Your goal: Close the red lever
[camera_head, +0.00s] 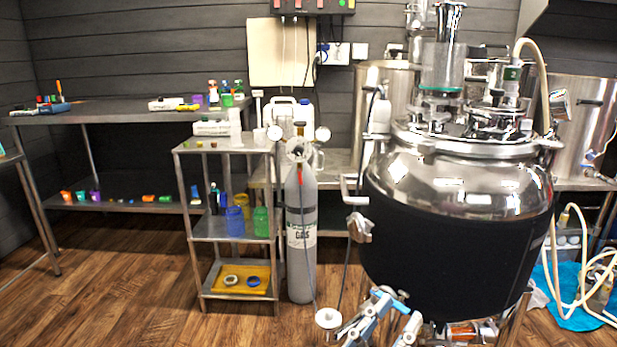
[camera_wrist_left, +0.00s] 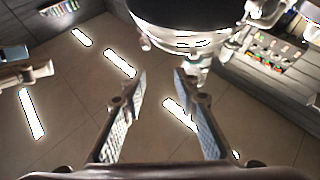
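A small red part (camera_head: 299,174) shows at the neck of the grey gas cylinder (camera_head: 301,230); I cannot tell whether it is the red lever. An orange-red part (camera_head: 463,331) shows low under the big steel tank (camera_head: 455,190) with its black jacket, also too unclear to name. My left gripper (camera_head: 398,308) is at the bottom of the head view, in front of the tank's lower left. In the left wrist view its two fingers (camera_wrist_left: 160,76) are apart with nothing between them. The dark tank body (camera_wrist_left: 185,35) shows beyond them. My right gripper is not seen.
A small metal shelf rack (camera_head: 235,238) with blue and green cups stands left of the cylinder. A long steel table (camera_head: 120,112) is at the back left. Hoses (camera_head: 565,250) and a blue cloth (camera_head: 572,308) lie at the right. The wooden floor (camera_head: 140,290) at front left is clear.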

